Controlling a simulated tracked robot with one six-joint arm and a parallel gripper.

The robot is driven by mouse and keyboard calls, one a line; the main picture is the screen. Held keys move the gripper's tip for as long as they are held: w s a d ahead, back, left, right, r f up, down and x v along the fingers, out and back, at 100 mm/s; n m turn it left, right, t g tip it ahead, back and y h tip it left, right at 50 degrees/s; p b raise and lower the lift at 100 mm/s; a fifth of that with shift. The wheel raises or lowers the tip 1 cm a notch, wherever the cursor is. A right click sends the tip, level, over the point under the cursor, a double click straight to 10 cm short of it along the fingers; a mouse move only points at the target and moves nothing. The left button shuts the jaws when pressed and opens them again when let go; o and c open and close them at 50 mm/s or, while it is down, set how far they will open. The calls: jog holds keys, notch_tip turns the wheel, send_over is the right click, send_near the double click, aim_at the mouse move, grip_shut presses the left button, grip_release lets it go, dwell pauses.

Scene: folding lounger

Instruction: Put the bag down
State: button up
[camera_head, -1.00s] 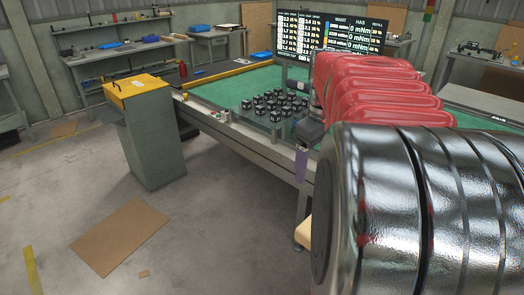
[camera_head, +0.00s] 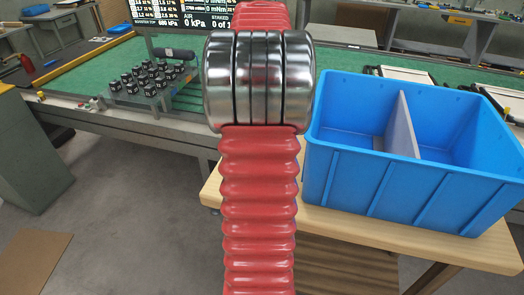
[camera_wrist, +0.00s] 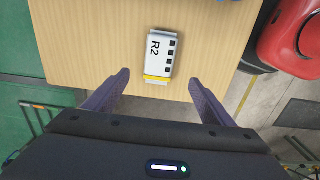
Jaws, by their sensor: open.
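The bag (camera_wrist: 157,50) is a small white packet marked R2, with black squares along one side and a yellow band at the end nearer my gripper. In the wrist view it lies on a light wooden tabletop (camera_wrist: 80,40). My gripper (camera_wrist: 159,76) is open and empty, with its two dark fingers apart on either side of the bag's yellow end. Gaps show between the bag and both fingers. The height of the fingers above the wood is hard to tell. In the head view the bag and my gripper are not visible.
In the head view a blue bin (camera_head: 345,175) with a grey divider (camera_head: 403,125) stands on a wooden table (camera_head: 375,232). Behind is a green-topped bench (camera_head: 120,55) with several black cubes (camera_head: 145,78). A red rounded object (camera_wrist: 295,38) is at the wrist view's right.

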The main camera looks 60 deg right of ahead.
jog(key=shift+f, duration=4.25)
jog(key=shift+f, duration=0.1)
jog(key=shift+f, duration=2.55)
jog(key=shift+c, duration=0.6)
jog(key=c, duration=1.1)
jog(key=shift+r, duration=0.1)
notch_tip(320, 180, up, 10)
jog(key=shift+f, duration=0.1)
